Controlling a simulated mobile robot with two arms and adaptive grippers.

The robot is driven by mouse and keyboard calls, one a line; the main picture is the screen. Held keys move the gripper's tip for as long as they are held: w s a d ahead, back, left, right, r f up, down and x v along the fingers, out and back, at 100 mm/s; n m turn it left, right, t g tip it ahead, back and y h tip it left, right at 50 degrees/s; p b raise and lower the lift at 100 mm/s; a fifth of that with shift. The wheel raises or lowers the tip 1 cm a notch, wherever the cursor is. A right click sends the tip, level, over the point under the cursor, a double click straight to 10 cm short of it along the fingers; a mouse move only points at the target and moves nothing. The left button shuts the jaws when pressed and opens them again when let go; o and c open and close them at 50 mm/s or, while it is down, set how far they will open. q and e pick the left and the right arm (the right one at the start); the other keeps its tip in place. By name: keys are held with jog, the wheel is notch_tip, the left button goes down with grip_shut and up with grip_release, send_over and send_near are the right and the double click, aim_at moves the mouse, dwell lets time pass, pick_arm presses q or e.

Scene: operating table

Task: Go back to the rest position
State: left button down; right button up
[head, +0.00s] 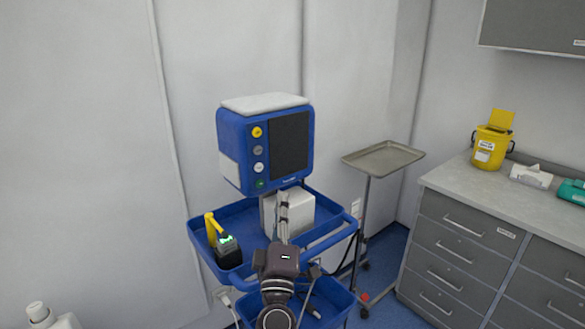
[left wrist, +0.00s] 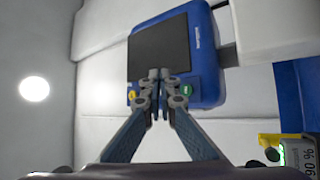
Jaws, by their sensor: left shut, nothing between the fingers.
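My left gripper (head: 283,197) reaches up from the bottom of the head view over the blue cart. Its fingers are together and empty, just below the blue monitor (head: 231,128) and in front of a white box (head: 306,216). In the left wrist view the closed fingertips (left wrist: 160,76) overlap the lower edge of the monitor's dark screen (left wrist: 160,45). Whether they touch the monitor cannot be told. My right gripper is in neither view.
The blue cart's tray (head: 258,205) carries a small dark device (head: 228,250) with a lit green display and a yellow part. A metal tray stand (head: 383,158) is to the right. Grey drawers with a counter (head: 500,205) stand further right. The wall is bare on the left.

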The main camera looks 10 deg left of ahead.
pick_arm(q)
jog(key=s+d+f+m+g+h, duration=0.4)
jog(key=s+d+f+m+h, duration=0.2)
jog(key=f+m, duration=0.2)
jog(key=s+d+f+m+g+h, duration=0.45)
jog(key=s+f+m+h, duration=0.2)
jog(key=f+m, duration=0.2)
jog(key=s+a+f+m+g+y, duration=0.1)
jog(key=s+a+f+g+y, duration=0.35)
jog(key=s, duration=0.45)
jog(key=s+a+f+m+g+y, duration=0.1)
jog(key=s+a+f+g, duration=0.2)
jog(key=s+a+f, duration=0.35)
jog(key=s+a+f+g+y, duration=0.25)
jog(key=s+f, duration=0.45)
jog(key=s, duration=0.4)
notch_tip(320, 180, down, 25)
jog(key=s+g, duration=0.2)
jog(key=s+a+f, duration=0.3)
jog(key=s+f, duration=1.3)
jog(key=shift+s+m+g, duration=0.35)
jog(key=shift+g, duration=0.1)
